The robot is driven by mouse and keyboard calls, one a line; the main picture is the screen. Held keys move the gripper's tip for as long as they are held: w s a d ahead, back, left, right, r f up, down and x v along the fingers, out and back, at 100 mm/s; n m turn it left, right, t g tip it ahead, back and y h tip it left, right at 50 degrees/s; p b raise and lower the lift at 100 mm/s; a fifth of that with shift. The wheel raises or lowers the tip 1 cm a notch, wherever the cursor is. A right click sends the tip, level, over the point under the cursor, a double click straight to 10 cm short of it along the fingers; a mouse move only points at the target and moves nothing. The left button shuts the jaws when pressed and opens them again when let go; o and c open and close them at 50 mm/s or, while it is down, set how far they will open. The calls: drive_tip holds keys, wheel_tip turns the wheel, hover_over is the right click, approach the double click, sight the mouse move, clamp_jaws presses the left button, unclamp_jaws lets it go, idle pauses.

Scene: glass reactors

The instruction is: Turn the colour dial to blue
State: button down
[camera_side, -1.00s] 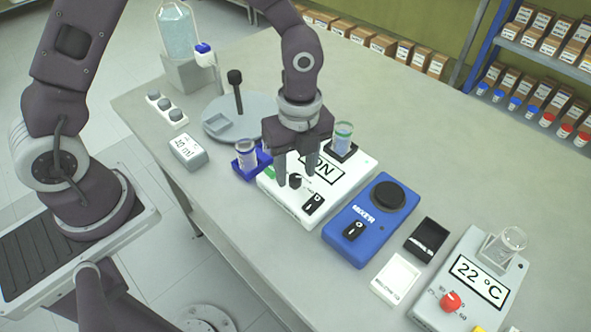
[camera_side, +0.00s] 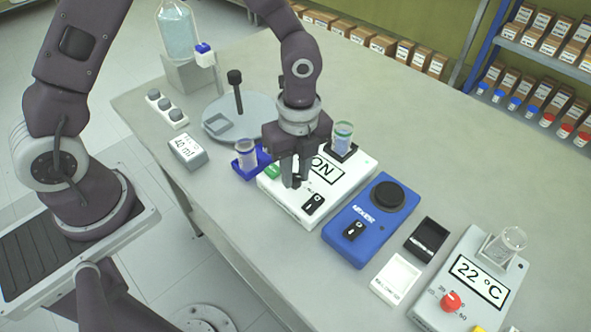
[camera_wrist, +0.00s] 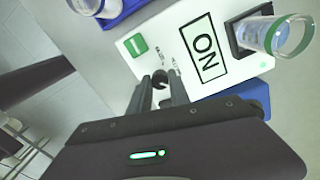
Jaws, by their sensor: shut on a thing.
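The white device (camera_side: 287,205) with a display reading "ON" (camera_side: 324,168) stands on the bench and carries a black dial. A green square (camera_wrist: 136,45) lies beside the dial. The small markings by the dial are too small to read, so its setting cannot be told.
A glass vial with a green rim (camera_side: 342,136) stands in a black holder on the device. A vial in a blue holder (camera_side: 245,153) is to its left. The blue mixer (camera_side: 369,222) stands close on the right.

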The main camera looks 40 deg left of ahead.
drive_tip(key=n, duration=0.4)
drive_tip(key=shift+n, duration=0.4)
drive_tip(key=n, duration=0.4)
drive_tip(key=shift+n, duration=0.3)
drive_tip(key=n, duration=0.9)
drive_tip(key=shift+r, duration=0.1)
drive_tip(key=shift+n, duration=0.5)
drive_tip(key=c, duration=1.2)
unclamp_jaws()
